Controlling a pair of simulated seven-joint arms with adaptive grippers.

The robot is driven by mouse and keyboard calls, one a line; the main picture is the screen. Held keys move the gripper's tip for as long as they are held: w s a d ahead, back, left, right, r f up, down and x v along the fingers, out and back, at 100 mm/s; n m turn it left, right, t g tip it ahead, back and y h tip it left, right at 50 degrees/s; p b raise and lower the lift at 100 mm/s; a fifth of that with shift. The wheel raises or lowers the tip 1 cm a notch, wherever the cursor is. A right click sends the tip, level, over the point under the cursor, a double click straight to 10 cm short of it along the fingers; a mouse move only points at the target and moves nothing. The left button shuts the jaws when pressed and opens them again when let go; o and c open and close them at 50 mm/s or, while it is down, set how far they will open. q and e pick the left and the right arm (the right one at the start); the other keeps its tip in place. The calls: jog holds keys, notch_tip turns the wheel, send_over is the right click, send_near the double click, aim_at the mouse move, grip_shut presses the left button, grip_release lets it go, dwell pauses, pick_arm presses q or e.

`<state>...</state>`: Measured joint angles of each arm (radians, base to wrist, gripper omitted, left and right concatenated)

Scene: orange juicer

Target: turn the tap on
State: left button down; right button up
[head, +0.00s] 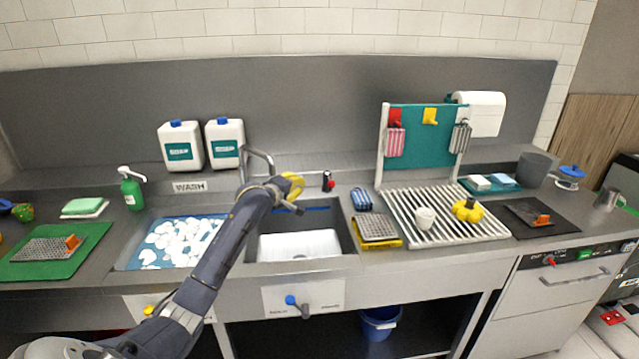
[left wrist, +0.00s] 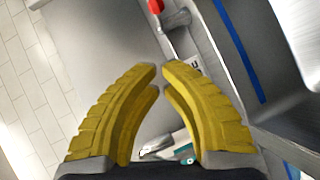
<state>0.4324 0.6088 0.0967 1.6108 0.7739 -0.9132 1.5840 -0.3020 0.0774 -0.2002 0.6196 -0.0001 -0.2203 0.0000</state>
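A grey tap (head: 258,160) with a bent spout stands at the back of the sink, partly behind my left arm. A small dark post with a red part (head: 328,182) stands on the counter right of the tap; it may be the tap's control. A red-tipped piece also shows at the top of the left wrist view (left wrist: 156,6), beyond the fingers. My left gripper (head: 296,187), with yellow fingers, is above the right basin, left of the red-tipped post and apart from it. In the left wrist view its fingertips (left wrist: 160,67) nearly meet, with nothing between them. My right gripper is not in view.
The right basin (head: 350,240) holds a white item; the left basin holds many white pieces in blue. A scrubber and a ridged drying rack (head: 400,212) stand to the right. Two white jugs (head: 181,147) stand behind the left basin. A blue knob (head: 291,300) is on the front panel.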

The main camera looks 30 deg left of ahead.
pick_arm(q)
send_near(329, 178)
jog(key=a, duration=0.3)
jog(key=shift+w+d+f, duration=0.2)
jog(key=shift+w+d, duration=0.4)
jog(key=shift+w, duration=0.05)
jog(key=shift+w+d+f, duration=0.15)
jog(key=shift+w+d, duration=0.45)
jog(key=shift+d, duration=0.05)
